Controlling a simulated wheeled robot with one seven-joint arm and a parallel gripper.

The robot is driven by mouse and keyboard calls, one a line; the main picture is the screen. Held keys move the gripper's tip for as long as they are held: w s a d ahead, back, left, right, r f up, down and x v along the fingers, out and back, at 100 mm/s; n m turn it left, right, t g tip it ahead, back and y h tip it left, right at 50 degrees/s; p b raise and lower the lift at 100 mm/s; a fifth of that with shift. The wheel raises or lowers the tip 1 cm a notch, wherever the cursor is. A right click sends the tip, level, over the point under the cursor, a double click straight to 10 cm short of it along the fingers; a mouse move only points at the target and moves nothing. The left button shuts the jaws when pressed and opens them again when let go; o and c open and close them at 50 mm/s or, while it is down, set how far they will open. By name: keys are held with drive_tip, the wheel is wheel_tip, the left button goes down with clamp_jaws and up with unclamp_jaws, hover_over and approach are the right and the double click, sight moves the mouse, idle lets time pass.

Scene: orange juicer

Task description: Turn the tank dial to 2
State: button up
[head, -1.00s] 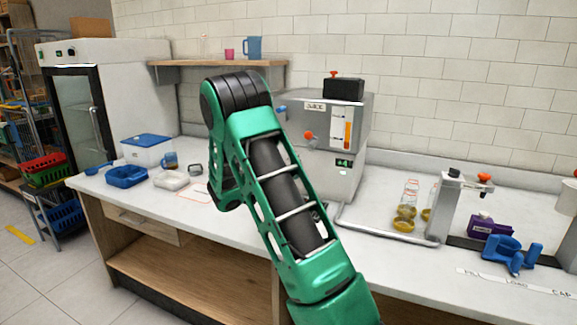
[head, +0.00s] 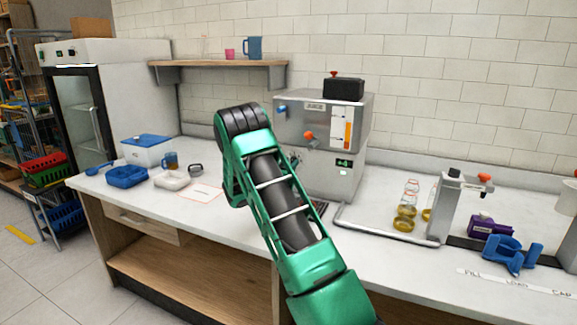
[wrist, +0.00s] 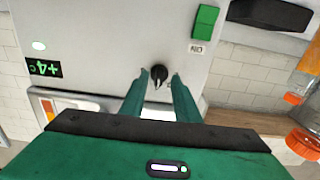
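The juice tank (head: 325,130) is a grey machine on the counter, with an orange knob (head: 308,135) and a blue knob (head: 282,108) on its front. A small black dial (wrist: 159,73) shows on a pale panel in the wrist view, which sees the machine upside down. My gripper (wrist: 160,77) has its two green fingers apart, one on each side of the dial; I cannot tell whether they touch it. The dial's markings are too small to read. In the head view my arm hides the gripper.
In the wrist view a green ON button (wrist: 205,21) and a +4 display (wrist: 45,68) flank the dial. Glass bottles (head: 406,210) and a grey stand (head: 446,205) are right of the machine. Blue tubs (head: 127,176) are at the left.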

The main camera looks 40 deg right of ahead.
drive_tip(key=shift+x, duration=0.75)
drive_tip(key=shift+c, duration=0.6)
drive_tip(key=c, duration=0.6)
drive_tip(key=shift+o, duration=0.2)
drive_tip(key=shift+w+a+n, duration=0.1)
drive_tip(key=shift+n, duration=0.3)
drive_tip(key=n, duration=1.7)
drive_tip(key=shift+w+a+f, duration=0.15)
drive_tip(key=shift+w+f, duration=0.05)
drive_tip(key=shift+f, duration=0.05)
drive_tip(key=shift+s+n, duration=0.15)
drive_tip(key=shift+n, duration=0.15)
